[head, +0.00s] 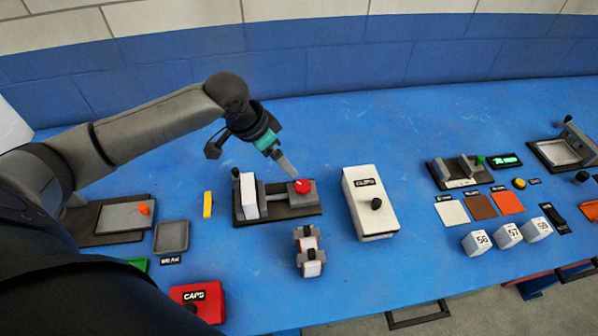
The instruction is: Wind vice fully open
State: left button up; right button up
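The vice (275,206) stands left of the middle of the blue bench in the head view, with a dark base and grey jaws. A white block (249,198) stands upright at its left end, by the left jaw. A red knob (302,186) sits on its right end. My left gripper (291,172) comes down from the upper left, with its tip just above and beside the red knob. I cannot tell whether it touches the knob. Its fingers look like one narrow shape, so their opening is unclear. My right gripper is not in view.
A white box with a black knob (369,201) stands right of the vice. A grey-and-white part (309,251) lies in front. A red caps box (198,301) is at front left. A second fixture (459,172) and several numbered blocks are at right. Bench behind the vice is clear.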

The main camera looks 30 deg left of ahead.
pick_arm(q)
jog(key=b, duration=0.3)
send_near(302, 186)
jog(key=x, duration=0.6)
jog(key=shift+w+f, duration=0.15)
jog(key=shift+f, duration=0.1)
jog(key=shift+x, duration=0.85)
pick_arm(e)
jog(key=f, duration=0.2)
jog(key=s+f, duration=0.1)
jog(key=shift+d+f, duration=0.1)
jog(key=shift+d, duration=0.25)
pick_arm(q)
jog(key=shift+c, duration=0.3)
